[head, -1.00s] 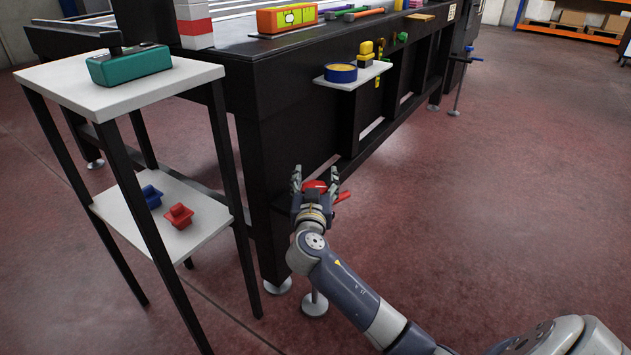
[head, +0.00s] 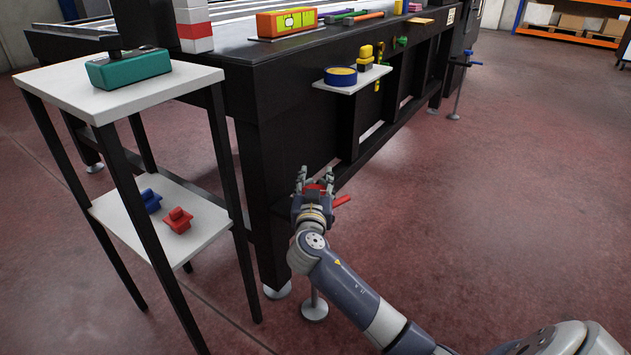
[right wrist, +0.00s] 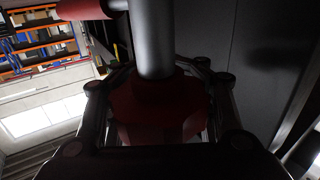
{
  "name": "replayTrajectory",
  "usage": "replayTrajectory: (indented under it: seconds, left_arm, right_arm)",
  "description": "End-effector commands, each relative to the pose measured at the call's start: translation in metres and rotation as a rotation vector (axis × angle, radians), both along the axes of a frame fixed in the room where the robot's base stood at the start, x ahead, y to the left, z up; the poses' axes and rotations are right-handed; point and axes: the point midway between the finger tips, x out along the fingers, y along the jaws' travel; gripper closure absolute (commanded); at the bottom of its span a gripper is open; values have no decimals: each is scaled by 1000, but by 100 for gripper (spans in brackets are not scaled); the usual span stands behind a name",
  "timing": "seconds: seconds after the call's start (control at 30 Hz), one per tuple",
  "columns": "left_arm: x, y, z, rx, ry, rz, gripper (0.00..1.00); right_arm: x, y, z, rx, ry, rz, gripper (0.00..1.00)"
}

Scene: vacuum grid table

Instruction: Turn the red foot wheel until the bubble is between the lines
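The red foot wheel (head: 341,201) is on the near table leg, low down, with a red handle sticking out to the right. My right gripper (head: 316,177) is at the wheel, with one finger on each side of its hub. In the right wrist view the red hub (right wrist: 160,108) fills the space between the fingers, which appear to bear on its sides; a grey post rises from it. The orange level (head: 270,24) lies on the table top with a yellow-green vial (head: 293,20); its bubble is too small to place against the lines. My left gripper is out of view.
A side stand (head: 60,85) at the left holds a teal block (head: 130,68), with blue (head: 150,199) and red (head: 178,220) knobs on its lower shelf. A small shelf (head: 369,78) juts from the black table.

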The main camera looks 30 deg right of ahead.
Motion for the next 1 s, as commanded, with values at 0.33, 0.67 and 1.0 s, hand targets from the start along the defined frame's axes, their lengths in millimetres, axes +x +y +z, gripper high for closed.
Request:
replayTrajectory:
  seconds: [0.33,0.67,1.0]
  left_arm:
    - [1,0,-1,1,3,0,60]
    - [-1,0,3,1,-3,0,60]
    - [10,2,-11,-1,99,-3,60]
  right_arm:
    - [-1,4,-4,3,7,6,86]
    - [0,6,-4,5,9,88,87]
    - [4,15,-1,6,9,359,88]
